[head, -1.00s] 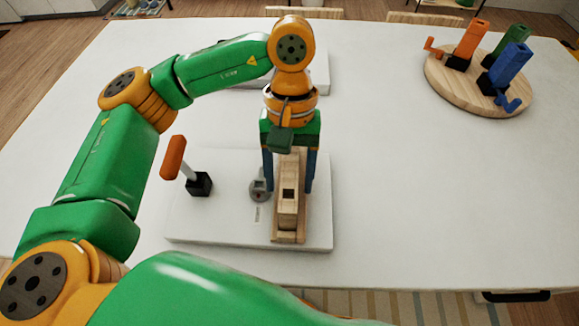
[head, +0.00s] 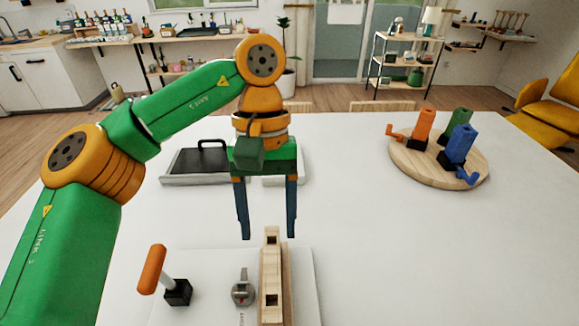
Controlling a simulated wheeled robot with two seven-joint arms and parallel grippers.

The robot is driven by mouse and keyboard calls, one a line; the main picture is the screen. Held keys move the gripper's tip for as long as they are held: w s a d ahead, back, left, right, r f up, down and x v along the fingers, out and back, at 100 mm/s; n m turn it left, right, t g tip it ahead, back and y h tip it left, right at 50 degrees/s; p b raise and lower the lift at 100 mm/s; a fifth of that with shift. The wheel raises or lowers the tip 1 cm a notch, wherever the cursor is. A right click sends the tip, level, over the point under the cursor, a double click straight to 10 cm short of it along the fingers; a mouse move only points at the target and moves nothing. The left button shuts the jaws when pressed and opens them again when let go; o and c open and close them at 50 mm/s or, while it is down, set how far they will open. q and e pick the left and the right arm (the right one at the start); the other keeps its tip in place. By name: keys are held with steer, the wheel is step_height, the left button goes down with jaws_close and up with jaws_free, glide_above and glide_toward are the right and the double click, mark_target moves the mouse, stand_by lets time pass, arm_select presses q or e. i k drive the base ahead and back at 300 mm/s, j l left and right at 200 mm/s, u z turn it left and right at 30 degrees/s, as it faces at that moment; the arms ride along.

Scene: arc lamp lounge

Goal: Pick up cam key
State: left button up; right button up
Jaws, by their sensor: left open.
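I cannot tell for sure which thing is the cam key. Orange (head: 423,126), blue (head: 457,148) and green (head: 459,122) upright pieces stand on a round wooden board (head: 409,172) at the right; the orange and blue ones have side cranks. A small grey knob-like part (head: 242,287) sits on a white base plate (head: 211,305) at the front. Beside it is a pale wooden block with square holes (head: 272,270). My left gripper (head: 267,237) points down, open and empty, around the far top end of this block in the picture. My right gripper is out of view.
An orange-handled lever (head: 152,268) stands on the plate's left side. A grey tray with a dark lid and handle (head: 197,165) lies behind my left gripper. The white table (head: 400,250) is clear between the plate and the round board.

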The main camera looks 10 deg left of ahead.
mark_target(152, 273)
steer(key=k, duration=1.5)
